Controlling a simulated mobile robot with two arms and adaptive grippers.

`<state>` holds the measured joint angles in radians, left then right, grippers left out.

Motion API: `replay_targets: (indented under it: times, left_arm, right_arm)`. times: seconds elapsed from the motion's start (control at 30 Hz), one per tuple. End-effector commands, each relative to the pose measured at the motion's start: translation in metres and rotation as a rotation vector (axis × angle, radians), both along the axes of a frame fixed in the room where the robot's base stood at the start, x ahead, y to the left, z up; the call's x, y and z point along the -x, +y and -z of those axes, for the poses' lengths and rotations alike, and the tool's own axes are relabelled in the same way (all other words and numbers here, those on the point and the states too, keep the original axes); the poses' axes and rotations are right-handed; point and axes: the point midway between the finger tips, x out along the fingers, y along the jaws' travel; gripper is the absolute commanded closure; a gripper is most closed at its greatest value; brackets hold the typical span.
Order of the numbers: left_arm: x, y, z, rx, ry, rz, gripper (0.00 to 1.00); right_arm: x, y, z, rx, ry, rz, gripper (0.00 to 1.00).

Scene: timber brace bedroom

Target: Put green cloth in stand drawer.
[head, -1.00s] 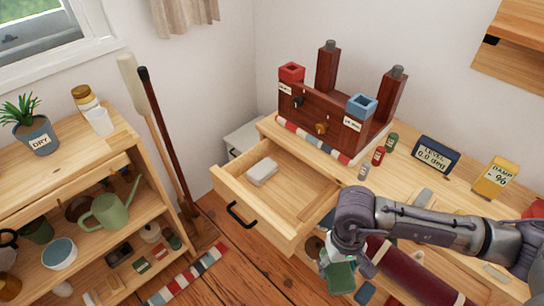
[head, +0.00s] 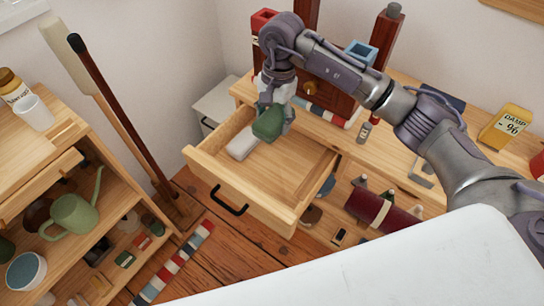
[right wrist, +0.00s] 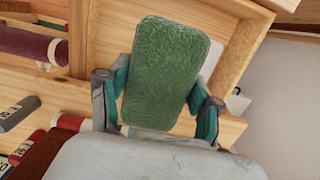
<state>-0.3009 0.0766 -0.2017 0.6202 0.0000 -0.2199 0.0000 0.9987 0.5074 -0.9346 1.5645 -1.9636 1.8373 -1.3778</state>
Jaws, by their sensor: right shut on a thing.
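The green cloth (head: 269,123) is a folded, textured pad; it also fills the middle of the right wrist view (right wrist: 163,73). My right gripper (head: 274,112) is shut on it and holds it over the open stand drawer (head: 262,205). In the right wrist view the fingers sit on both sides of the cloth. The drawer (head: 290,165) is pulled out and holds a white block (head: 243,143) at its left. I cannot tell how high the cloth is above the drawer floor. My left gripper is not in view.
The stand top bears a dark red wooden frame (head: 335,85), a small bottle (head: 364,132) and a yellow damp meter (head: 505,127). A shelf unit with a green watering can (head: 75,214) stands at left. A red roll (head: 383,211) lies on the shelf below.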

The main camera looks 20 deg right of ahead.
Motion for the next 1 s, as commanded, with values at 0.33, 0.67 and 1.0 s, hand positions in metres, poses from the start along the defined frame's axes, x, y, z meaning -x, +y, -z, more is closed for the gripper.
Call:
replay_targets:
  times: [0.33, 0.67, 1.0]
  left_arm:
    - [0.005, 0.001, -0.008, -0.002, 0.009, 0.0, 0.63]
    - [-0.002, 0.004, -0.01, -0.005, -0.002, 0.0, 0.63]
    - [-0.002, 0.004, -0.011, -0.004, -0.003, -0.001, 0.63]
  right_arm:
    - [0.003, 0.0, 0.091, 0.0, 0.007, -0.001, 0.69]
    - [0.001, 0.0, 0.132, 0.0, 0.001, -0.002, 0.69]
    - [0.001, 0.0, 0.169, 0.0, 0.0, -0.003, 0.69]
